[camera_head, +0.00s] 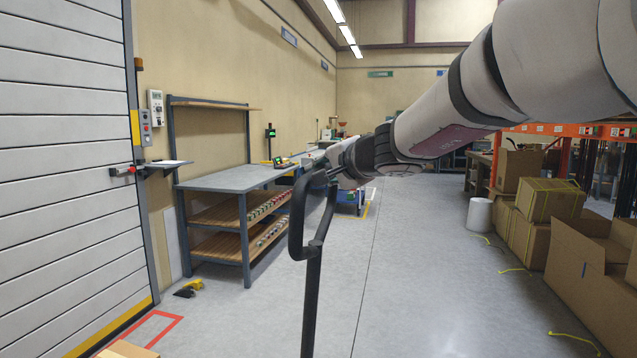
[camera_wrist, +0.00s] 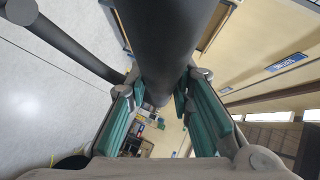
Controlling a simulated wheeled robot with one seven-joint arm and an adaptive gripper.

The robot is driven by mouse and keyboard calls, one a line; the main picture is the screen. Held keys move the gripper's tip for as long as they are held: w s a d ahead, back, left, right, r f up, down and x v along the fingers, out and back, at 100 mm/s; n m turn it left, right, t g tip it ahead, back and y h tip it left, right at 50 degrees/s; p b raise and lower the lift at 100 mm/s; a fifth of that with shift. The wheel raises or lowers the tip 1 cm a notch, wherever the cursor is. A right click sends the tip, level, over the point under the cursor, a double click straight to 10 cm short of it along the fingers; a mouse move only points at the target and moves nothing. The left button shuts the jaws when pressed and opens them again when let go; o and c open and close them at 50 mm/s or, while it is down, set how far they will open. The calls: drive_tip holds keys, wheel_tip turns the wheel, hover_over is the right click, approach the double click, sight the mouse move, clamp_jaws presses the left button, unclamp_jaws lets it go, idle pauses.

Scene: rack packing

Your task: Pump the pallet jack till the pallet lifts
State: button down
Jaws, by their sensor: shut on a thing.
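The pallet jack's dark handle (camera_head: 297,222) stands up in the middle of the head view, a loop on top of a shaft that runs out of the bottom edge. My gripper (camera_head: 325,174) reaches the top of the loop from the upper right. In the wrist view a thick dark bar of the handle (camera_wrist: 168,45) runs between the teal finger pads of my gripper (camera_wrist: 170,108), and the gripper is shut on it. The jack's body and forks are out of view. A corner of a wooden thing (camera_head: 128,350) shows at the bottom left; I cannot tell if it is the pallet.
A grey workbench (camera_head: 235,179) with shelves of small items stands behind the handle at left. A roller door (camera_head: 62,160) lines the left side. Cardboard boxes (camera_head: 590,262), a white bin (camera_head: 480,216) and yellow straps lie at right. The floor between is clear.

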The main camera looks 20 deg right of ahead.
drive_tip(key=shift+w+a+r, duration=0.1)
drive_tip(key=shift+w+a, duration=0.45)
drive_tip(key=shift+a, duration=0.25)
drive_tip(key=c, duration=1.4)
unclamp_jaws()
drive_tip(key=v, duration=1.2)
